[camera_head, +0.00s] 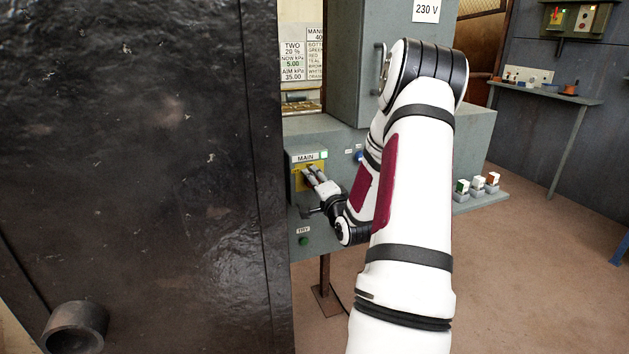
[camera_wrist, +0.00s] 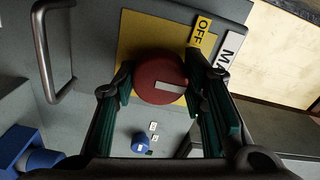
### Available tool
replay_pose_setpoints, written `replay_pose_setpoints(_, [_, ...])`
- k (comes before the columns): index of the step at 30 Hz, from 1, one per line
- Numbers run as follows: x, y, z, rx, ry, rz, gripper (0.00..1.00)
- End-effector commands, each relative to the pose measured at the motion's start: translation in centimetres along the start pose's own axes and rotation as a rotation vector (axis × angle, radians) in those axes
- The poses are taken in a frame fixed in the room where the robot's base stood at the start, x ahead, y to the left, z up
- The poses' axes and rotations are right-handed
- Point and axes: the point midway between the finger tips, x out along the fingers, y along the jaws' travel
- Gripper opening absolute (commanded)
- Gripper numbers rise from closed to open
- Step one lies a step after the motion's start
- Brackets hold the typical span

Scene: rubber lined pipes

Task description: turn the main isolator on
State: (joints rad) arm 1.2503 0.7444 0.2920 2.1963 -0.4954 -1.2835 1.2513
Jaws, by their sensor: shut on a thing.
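The main isolator is a round red knob (camera_wrist: 158,76) with a pale pointer bar, on a yellow plate (camera_wrist: 130,45) in the wrist view. The bar points toward the right of that picture, not straight at the OFF label (camera_wrist: 201,32). My gripper (camera_wrist: 161,82) is shut on the knob, one finger on each side. In the head view my gripper (camera_head: 313,176) is at the yellow plate (camera_head: 301,182), under the MAIN label (camera_head: 305,158); it hides the knob there. No ON label is readable.
A dark, rough cabinet side (camera_head: 140,150) fills the left of the head view, close to the panel. A green TRY button (camera_head: 303,241) is below the isolator. A bar handle (camera_wrist: 52,50) and a blue knob (camera_wrist: 139,143) show in the wrist view. Open floor (camera_head: 520,270) lies right.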

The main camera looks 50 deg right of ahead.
Motion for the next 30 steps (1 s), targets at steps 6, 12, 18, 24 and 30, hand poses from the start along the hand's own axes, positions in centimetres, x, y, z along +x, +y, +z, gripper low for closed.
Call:
replay_pose_setpoints(6, [0.0, 0.1, -0.1, 0.006, 0.002, 0.001, 0.11])
replay_pose_setpoints(12, [0.0, 0.1, -0.1, 0.006, 0.002, 0.002, 0.47])
replay_pose_setpoints(18, [0.0, 0.1, -0.1, 0.004, 0.001, 0.001, 0.59])
replay_pose_setpoints(24, [-0.2, 0.0, 0.0, 0.004, 0.001, 0.001, 0.59])
replay_pose_setpoints(30, [-2.4, 0.1, -0.1, 0.004, 0.002, 0.003, 0.59])
